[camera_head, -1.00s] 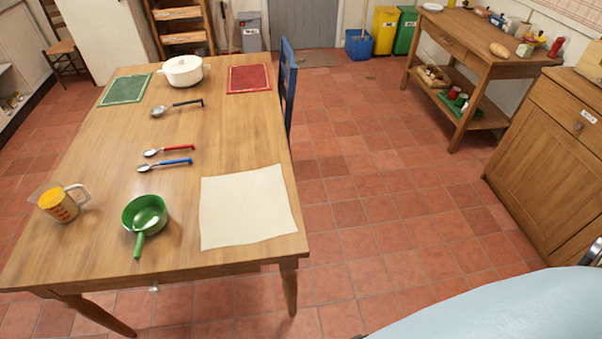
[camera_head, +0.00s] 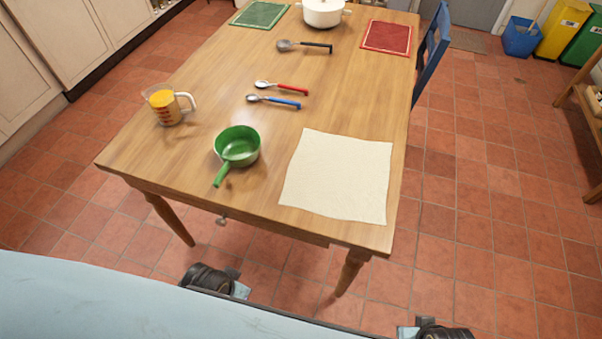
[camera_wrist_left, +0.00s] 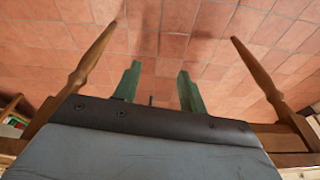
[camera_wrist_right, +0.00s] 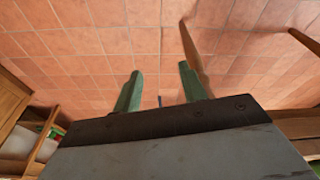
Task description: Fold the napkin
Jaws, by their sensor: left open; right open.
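A cream napkin (camera_head: 338,178) lies flat and unfolded on the wooden table (camera_head: 205,135), at its near right corner. My left gripper (camera_wrist_left: 157,82) is open and empty in the left wrist view, with table legs and floor tiles behind it. My right gripper (camera_wrist_right: 158,88) is open and empty in the right wrist view, over floor tiles. In the head view only parts of my arms show at the bottom edge, short of the table; the fingers are hidden there.
A green pan (camera_head: 237,146) stands just left of the napkin. A measuring cup (camera_head: 167,106), a blue-handled spoon (camera_head: 275,101) and a red-handled spoon (camera_head: 282,88) are farther left and back. A blue chair (camera_head: 432,50) stands at the table's right side.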

